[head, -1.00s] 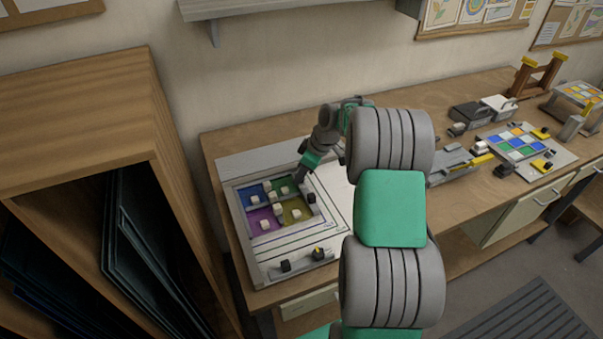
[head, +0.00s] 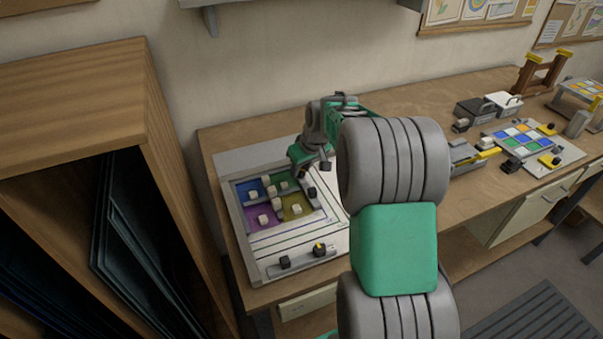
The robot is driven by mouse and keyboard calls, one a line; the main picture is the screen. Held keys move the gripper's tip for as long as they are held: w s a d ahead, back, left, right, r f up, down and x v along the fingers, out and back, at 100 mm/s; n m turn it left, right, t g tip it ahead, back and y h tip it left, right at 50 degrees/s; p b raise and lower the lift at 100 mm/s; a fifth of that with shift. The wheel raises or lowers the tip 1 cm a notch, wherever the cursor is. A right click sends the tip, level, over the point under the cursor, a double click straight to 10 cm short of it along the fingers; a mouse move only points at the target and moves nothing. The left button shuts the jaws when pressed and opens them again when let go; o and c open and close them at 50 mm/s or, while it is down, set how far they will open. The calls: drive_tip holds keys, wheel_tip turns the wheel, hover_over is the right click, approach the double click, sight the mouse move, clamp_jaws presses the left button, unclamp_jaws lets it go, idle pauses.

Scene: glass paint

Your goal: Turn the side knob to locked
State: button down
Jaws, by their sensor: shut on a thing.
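A framed board (head: 240,246) lies on the bench with blue, green, purple and olive panes and several small pale blocks on it. A small black knob, the side knob (head: 312,192), sits on the board's right side rail. My gripper (head: 311,181) points down over that rail, right at the knob, and is shut on it. The fingertips are small and partly hidden, so the exact contact and the knob's turn are hard to see. Two more black knobs sit on the front bar, one plain (head: 285,262) and one with a yellow mark (head: 319,249).
A wooden cabinet (head: 75,80) with dark sheets in it stands close on the left. A coloured tile panel (head: 525,140) and grey boxes stand on the bench (head: 410,107) at the right. The wall is behind. My arm hides the bench's middle.

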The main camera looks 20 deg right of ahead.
drive_tip(key=m+b, duration=0.1)
drive_tip(key=m, duration=0.1)
drive_tip(key=m+h+b, duration=0.1)
drive_tip(key=m, duration=0.1)
drive_tip(key=m+h, duration=0.1)
drive_tip(key=m, duration=0.1)
drive_tip(key=shift+w+a+b, duration=0.1)
drive_tip(key=shift+a+b, duration=0.15)
drive_tip(key=shift+b, duration=0.15)
drive_tip(key=m+h, duration=0.1)
drive_tip(key=m, duration=0.1)
drive_tip(key=m+g+h, duration=0.1)
drive_tip(key=m, duration=0.2)
drive_tip(key=shift+b, duration=0.3)
drive_tip(key=c, duration=1.1)
unclamp_jaws()
drive_tip(key=shift+r, duration=0.1)
drive_tip(key=v, duration=0.7)
drive_tip(key=shift+a+r+b, duration=0.15)
drive_tip(key=shift+r+b, duration=0.15)
drive_tip(key=shift+b, duration=0.05)
drive_tip(key=shift+f+g, duration=0.1)
drive_tip(key=shift+g, duration=0.2)
